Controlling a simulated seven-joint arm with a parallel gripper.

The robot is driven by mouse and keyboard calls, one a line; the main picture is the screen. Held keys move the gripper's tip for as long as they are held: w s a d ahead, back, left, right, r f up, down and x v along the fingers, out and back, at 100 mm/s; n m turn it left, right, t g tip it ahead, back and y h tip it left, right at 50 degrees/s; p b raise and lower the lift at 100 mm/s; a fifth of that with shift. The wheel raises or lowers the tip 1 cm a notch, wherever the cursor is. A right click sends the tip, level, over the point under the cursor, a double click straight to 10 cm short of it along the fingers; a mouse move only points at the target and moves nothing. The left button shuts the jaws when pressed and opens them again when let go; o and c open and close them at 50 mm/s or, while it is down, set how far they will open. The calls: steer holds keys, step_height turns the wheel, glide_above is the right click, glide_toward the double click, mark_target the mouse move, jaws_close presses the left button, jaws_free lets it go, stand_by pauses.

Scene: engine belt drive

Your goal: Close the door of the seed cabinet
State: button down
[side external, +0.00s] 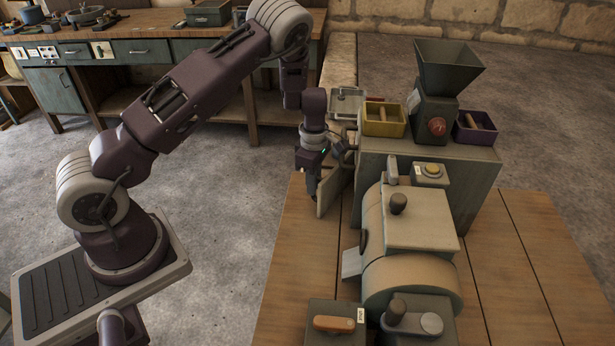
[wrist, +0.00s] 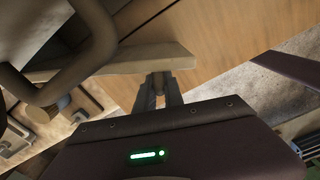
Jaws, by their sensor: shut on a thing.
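The seed cabinet (side external: 470,180) is a grey-green box on the wooden table. Its door (side external: 332,188) is a pale panel on the cabinet's left side, standing open at an angle. My gripper (side external: 312,188) points down at the door's free edge and is shut on it. In the wrist view, my fingers (wrist: 159,88) meet a pale bar-like edge of the door (wrist: 120,63). The exact contact is partly hidden, and the cabinet's inside is not visible.
A hopper mill (side external: 440,90), a yellow box (side external: 384,120) and a purple box (side external: 474,128) stand on the cabinet. A cream drum machine (side external: 410,250) stands close in front. The table's left strip (side external: 290,270) is clear. A workbench (side external: 150,50) stands behind.

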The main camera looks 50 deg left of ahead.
steer(key=shift+d, duration=0.65)
steer(key=c, duration=1.5)
jaws_free()
steer(key=shift+o, duration=0.2)
step_height(320, 180, up, 7)
steer(key=shift+c, duration=0.2)
